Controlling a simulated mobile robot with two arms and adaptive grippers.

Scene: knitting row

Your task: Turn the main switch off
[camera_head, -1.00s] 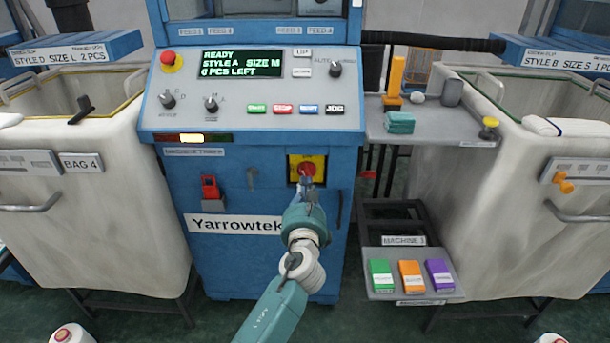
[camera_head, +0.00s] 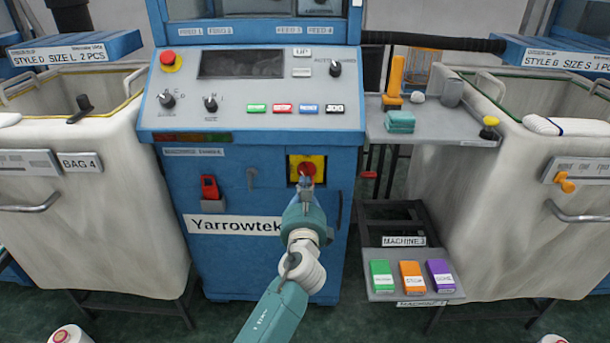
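The main switch (camera_head: 307,167) is a red rotary knob on a yellow plate, on the front of the blue Yarrowtek machine (camera_head: 268,187). The gripper hides part of the knob, and I cannot make out the finger gap or the knob's exact angle. The machine's display (camera_head: 241,64) is dark, and the lamp strip (camera_head: 193,137) below the panel is unlit. My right gripper is not in view.
A red lockout-like piece (camera_head: 210,188) hangs left of the switch. A grey side shelf (camera_head: 435,127) and a lower tray (camera_head: 381,296) with green, orange and purple boxes stand to the right. Large fabric bins (camera_head: 90,215) flank the machine on both sides.

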